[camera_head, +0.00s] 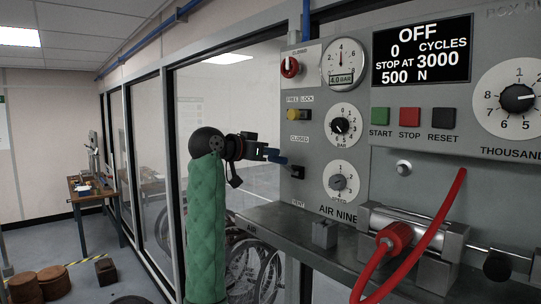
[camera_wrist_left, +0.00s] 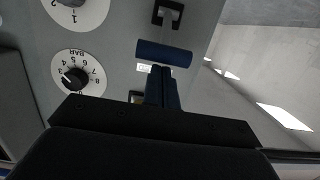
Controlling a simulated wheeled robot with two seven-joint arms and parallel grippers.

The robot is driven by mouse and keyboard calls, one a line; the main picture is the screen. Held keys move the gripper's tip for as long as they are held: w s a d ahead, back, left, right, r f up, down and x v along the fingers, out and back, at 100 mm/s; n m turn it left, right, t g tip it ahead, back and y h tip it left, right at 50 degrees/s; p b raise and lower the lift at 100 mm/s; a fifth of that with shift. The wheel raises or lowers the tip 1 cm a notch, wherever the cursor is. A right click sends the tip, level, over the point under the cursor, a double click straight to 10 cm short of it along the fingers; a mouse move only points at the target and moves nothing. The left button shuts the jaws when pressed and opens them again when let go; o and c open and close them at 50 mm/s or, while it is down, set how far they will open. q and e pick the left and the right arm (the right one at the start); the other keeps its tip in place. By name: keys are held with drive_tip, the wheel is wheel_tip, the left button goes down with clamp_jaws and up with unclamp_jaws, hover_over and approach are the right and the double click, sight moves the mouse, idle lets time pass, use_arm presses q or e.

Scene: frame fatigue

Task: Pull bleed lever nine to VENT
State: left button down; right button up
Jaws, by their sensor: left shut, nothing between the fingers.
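The bleed lever has a blue bar handle (camera_wrist_left: 164,53) on a grey arm from a black slotted bracket (camera_wrist_left: 166,14). In the head view the bracket (camera_head: 297,173) sits on the panel's left edge, between the CLOSED label (camera_head: 299,141) above and the VENT label (camera_head: 298,204) below. The handle (camera_head: 281,160) sticks out up and left of the bracket, towards CLOSED. My left gripper (camera_head: 268,153) is shut and empty. Its blue fingertips (camera_wrist_left: 161,76) are right at the handle's upper side; I cannot tell whether they touch. My right gripper is not in view.
Above the lever are a yellow FREE/LOCK knob (camera_head: 297,115) and a red rotary knob (camera_head: 289,67). The AIR NINE dials (camera_head: 340,183) are to the right. A grey bench (camera_head: 272,226) with red hoses (camera_head: 395,238) lies below. A glazed partition (camera_head: 165,150) stands left.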

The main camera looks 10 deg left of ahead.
use_arm(q)
drive_tip(key=shift+s+a+f+t+h+b, duration=0.15)
drive_tip(key=shift+f+t+h+b, duration=0.3)
drive_tip(key=shift+b, duration=0.65)
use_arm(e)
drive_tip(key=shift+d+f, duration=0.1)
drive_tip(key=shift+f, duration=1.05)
